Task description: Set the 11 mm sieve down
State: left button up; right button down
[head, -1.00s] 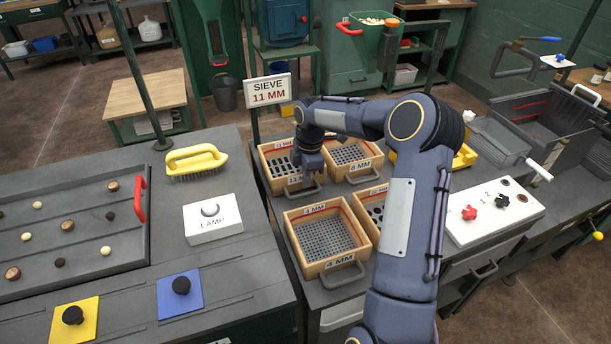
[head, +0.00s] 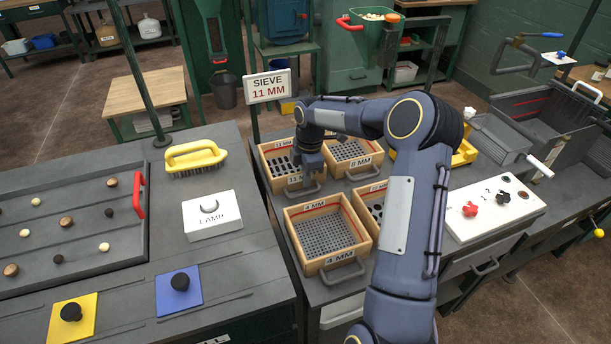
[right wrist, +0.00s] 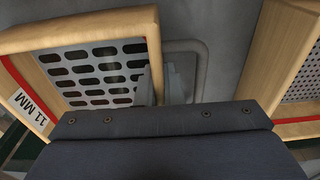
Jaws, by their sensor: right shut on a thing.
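The 11 mm sieve (head: 273,150) is a wooden frame with a slotted metal plate. It is at the back left of the group of sieves on the dark bench. In the right wrist view the sieve (right wrist: 95,28) fills the upper left, with its 11 MM label and a red line on the inner wall. My right gripper (head: 309,178) is over the sieve's near side, by its grey handle. In the right wrist view the gripper (right wrist: 165,88) is shut at the handle side; the grip itself is partly hidden. Whether the sieve touches the bench I cannot tell. My left gripper is not in view.
The 8 mm sieve (head: 352,153) stands close to the right and the 4 mm sieve (head: 325,238) in front. Another sieve (head: 370,203) is partly behind my right arm. A SIEVE 11 MM sign (head: 268,87) stands behind left.

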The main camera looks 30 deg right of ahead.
jog(key=c, duration=1.5)
grip_release()
jog(key=shift+r, duration=0.1)
jog(key=r, duration=0.7)
jog(key=shift+s+d+r, duration=0.1)
jog(key=shift+d+r, duration=0.15)
jog(key=shift+d, duration=0.05)
jog(key=shift+s+a+r, duration=0.1)
jog(key=shift+a+r, duration=0.05)
jog(key=shift+r, duration=0.2)
jog(key=s+a+r+m+t+p, duration=0.1)
jog(key=s+a+r+m, duration=0.35)
jog(key=s, duration=0.25)
jog(key=s+a+r+m+t, duration=0.2)
jog(key=s+a+r+m, duration=0.15)
jog(key=s+r, duration=0.3)
jog(key=s+a+f+m+y, duration=0.1)
jog(key=s+a+m, duration=0.2)
jog(key=s, duration=0.2)
jog(key=s+a+f+m+t+y, duration=0.1)
jog(key=s+a+f+m, duration=0.1)
jog(key=s, duration=0.3)
jog(key=s+a+f+m+t+p, duration=0.1)
jog(key=s+a+m, duration=0.3)
jog(key=s, duration=0.2)
jog(key=shift+f+y, duration=0.25)
jog(key=shift+y, duration=0.15)
